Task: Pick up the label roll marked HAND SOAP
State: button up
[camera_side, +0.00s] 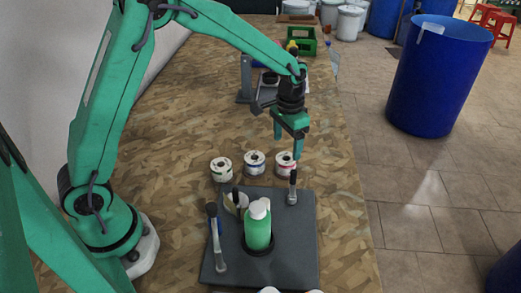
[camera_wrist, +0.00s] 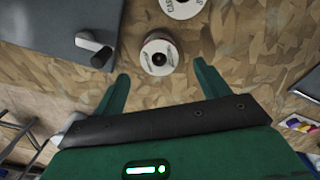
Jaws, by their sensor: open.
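Three white label rolls stand in a row on the chipboard bench in the side view: a green-banded roll (camera_side: 221,169) at left, a blue-banded roll (camera_side: 255,163) in the middle and a pink-red-banded roll (camera_side: 284,164) at right. I cannot read HAND SOAP on any of them. My gripper (camera_side: 288,146) is open and empty, pointing down just above the right roll. In the wrist view one roll (camera_wrist: 160,55) lies between and just beyond the open fingertips (camera_wrist: 161,72). Another roll (camera_wrist: 181,7), with lettering starting "CAR", is cut off by the top edge.
A green crate (camera_side: 303,47) stands farther back. Blue drums (camera_side: 436,80) stand on the floor at right.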

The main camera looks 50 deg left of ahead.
aim_at(286, 159)
jog(key=shift+f, duration=0.8)
jog(key=shift+d+f, duration=0.1)
jog(key=shift+f, duration=2.5)
jog(key=c, duration=1)
